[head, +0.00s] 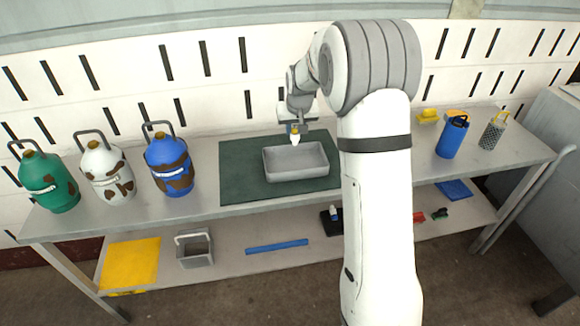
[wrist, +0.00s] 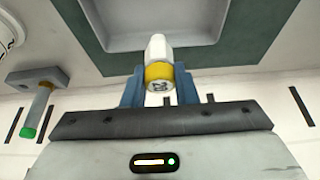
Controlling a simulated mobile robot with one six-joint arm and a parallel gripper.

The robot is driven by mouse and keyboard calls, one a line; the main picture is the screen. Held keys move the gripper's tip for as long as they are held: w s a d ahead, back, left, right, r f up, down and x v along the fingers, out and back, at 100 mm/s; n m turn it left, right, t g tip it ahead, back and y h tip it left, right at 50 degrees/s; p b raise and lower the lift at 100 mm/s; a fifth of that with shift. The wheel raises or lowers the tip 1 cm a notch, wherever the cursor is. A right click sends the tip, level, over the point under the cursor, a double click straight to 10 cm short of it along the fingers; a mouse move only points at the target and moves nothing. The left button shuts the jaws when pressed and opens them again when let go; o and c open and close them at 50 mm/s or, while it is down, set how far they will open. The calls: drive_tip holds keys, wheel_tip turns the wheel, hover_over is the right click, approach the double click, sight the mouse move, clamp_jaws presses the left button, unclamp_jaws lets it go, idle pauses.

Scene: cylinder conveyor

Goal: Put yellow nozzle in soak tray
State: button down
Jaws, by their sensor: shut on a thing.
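The yellow nozzle (wrist: 159,72) has a white tip and a yellow band. In the wrist view it sits between the two blue fingers of my gripper (wrist: 160,88), which is shut on it. In the head view the nozzle (head: 295,137) hangs upright from my gripper (head: 296,128), tip down, at the back edge of the soak tray. The soak tray (head: 297,176) is a grey, shallow, empty-looking rectangular tray on a dark green mat (head: 240,180). In the wrist view part of the tray (wrist: 200,40) shows beyond the nozzle. My arm hides the mat's right part.
Green (head: 48,184), white (head: 107,172) and blue (head: 170,166) cylinders stand left on the bench. A blue bottle (head: 452,138), a perforated grey container (head: 492,132) and a yellow item (head: 428,116) stand right. A slotted white wall (head: 220,80) is close behind.

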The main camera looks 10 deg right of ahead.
wheel_tip(320, 180, down, 9)
drive_tip(key=shift+r, duration=0.2)
idle(0.3)
drive_tip(key=shift+f, duration=0.25)
drive_tip(key=c, duration=1.1)
unclamp_jaws()
drive_tip(key=shift+r, duration=0.1)
drive_tip(key=shift+c, duration=0.2)
